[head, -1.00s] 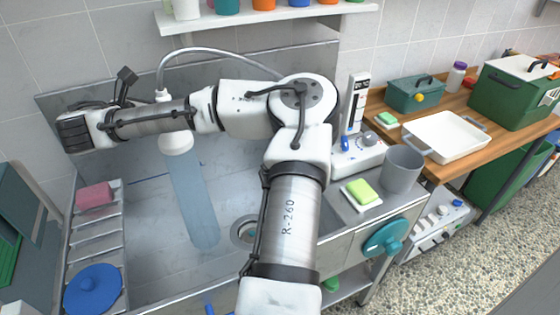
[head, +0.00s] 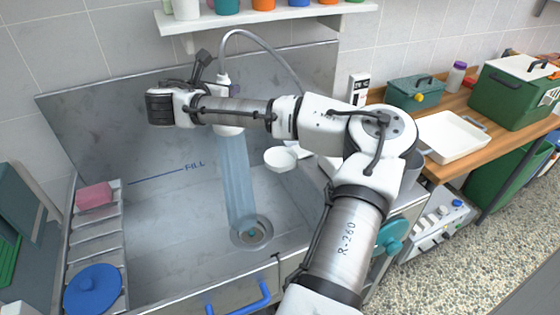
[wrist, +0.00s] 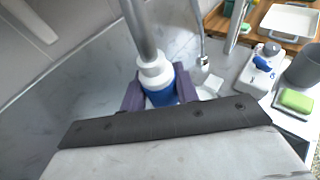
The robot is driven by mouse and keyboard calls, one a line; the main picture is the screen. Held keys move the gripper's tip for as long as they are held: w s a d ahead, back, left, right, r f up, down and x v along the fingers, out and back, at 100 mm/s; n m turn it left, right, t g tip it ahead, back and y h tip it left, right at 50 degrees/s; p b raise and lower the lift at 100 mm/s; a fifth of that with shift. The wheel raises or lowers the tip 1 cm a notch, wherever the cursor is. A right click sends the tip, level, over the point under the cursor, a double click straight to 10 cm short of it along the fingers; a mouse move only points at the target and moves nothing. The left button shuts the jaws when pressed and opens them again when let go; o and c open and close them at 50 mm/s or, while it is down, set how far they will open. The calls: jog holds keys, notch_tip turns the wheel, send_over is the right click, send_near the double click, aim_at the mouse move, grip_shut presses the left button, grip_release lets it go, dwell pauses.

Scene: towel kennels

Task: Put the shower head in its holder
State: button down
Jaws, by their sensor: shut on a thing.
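The shower head (head: 229,130) is white and hangs face down above the steel tub, with a pale blue stream falling from it towards the drain. Its grey hose (head: 262,48) arches up behind my arm. In the wrist view, my gripper (wrist: 160,91) has its purple fingers shut around the blue and white handle (wrist: 157,76). In the head view, my arm hides most of the gripper. A white cup-like piece (head: 281,159) stands right of the stream, apart from the shower head. I cannot tell whether it is the holder.
The steel tub (head: 175,215) has a FILL line and a drain (head: 251,233). A rack with a pink sponge (head: 95,195) and blue lid (head: 93,287) is at left. A shelf (head: 270,18) hangs above. A grey cup (wrist: 305,68) and green sponge (wrist: 296,100) stand at right.

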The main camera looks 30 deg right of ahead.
jog(key=shift+d, duration=0.35)
jog(key=shift+d, duration=0.1)
jog(key=w+d, duration=0.1)
jog(key=d, duration=1.3)
jog(key=shift+w+d, duration=0.2)
jog(key=shift+d, duration=0.2)
jog(key=shift+f+b, duration=1.7)
jog(key=shift+f, duration=1.25)
jog(key=shift+f+b, duration=0.95)
jog(key=shift+f, duration=1.05)
